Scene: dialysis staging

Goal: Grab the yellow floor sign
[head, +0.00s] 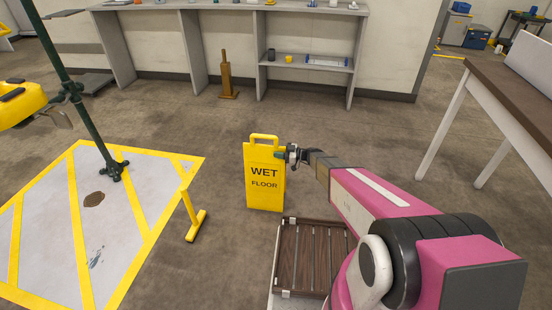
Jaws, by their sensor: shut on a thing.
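The yellow floor sign (264,195) stands upright in the middle of the head view, with "WET FLOOR" in dark letters and a handle loop at its top. My gripper (284,154) is at the sign's upper right edge, just below the handle. It is shut on the sign there. The fingertips are small in this view and partly hidden against the sign. I cannot tell whether the sign's bottom touches the floor.
A slatted wooden platform (312,258) lies in front of the sign. A yellow post (191,216) and a yellow-striped floor area (150,168) are at left, with a dark green pole (82,110). A table (505,95) stands at right. Shelving (225,12) lines the back wall.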

